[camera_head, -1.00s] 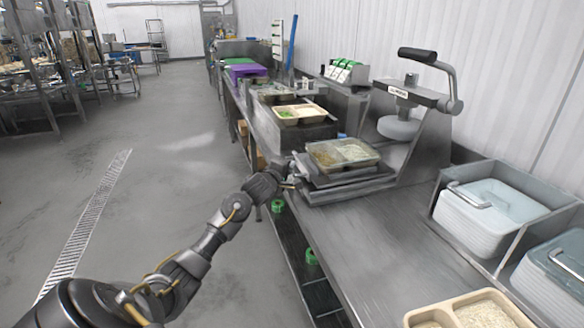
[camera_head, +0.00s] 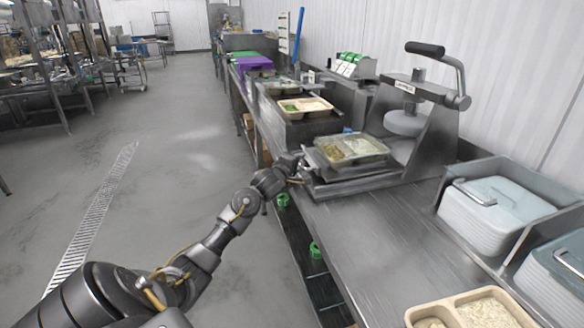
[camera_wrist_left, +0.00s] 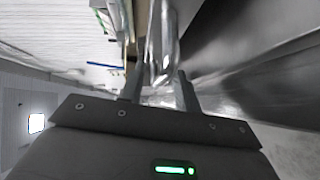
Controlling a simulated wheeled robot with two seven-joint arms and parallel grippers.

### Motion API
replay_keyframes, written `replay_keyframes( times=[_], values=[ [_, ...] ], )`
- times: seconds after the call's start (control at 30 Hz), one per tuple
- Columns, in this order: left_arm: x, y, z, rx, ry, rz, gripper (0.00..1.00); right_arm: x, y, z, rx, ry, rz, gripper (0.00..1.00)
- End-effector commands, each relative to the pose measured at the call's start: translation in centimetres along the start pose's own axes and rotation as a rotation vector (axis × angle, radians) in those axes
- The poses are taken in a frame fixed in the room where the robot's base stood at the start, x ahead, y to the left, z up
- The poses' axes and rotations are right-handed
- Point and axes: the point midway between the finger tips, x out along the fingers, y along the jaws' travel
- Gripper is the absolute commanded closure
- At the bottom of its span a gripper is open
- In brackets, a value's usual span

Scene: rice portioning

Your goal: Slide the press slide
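The press (camera_head: 430,140) stands on the steel counter, with a black-gripped lever on top and a round grey pressing head (camera_head: 405,122). Its press slide (camera_head: 322,166) is at the left of the base, out to the left of the head. A tray (camera_head: 350,150) with rice and another food in separate compartments sits on the slide. My left gripper (camera_head: 297,172) is at the slide's left end. My right gripper is out of view.
Two steel bins with stacked pale lids (camera_head: 492,215) stand at the right. A beige rice tray (camera_head: 470,312) is at the near edge. Another food tray (camera_head: 305,107) sits behind the press. The counter in front of the press is clear, and floor lies to the left.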

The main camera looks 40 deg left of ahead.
Motion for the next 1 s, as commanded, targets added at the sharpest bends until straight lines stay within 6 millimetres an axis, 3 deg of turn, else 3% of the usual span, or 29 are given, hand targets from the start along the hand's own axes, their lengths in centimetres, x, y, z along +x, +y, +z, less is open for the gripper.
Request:
replay_keyframes(
  times=[0.3, 0.5, 0.9, 1.0],
  values=[
    [-6.2, 0.0, 0.0, 0.000, 0.000, 0.000, 0.68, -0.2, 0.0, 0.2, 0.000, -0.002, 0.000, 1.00],
    [-8.9, 0.0, 0.0, 0.000, 0.001, 0.001, 0.68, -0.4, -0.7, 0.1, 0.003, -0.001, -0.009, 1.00],
    [-9.7, 0.0, 0.0, 0.000, 0.001, 0.001, 0.68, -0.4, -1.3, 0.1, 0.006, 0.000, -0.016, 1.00],
    [-9.5, -0.5, 0.1, 0.010, 0.000, -0.008, 0.81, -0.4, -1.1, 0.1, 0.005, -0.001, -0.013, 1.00]
  ],
)
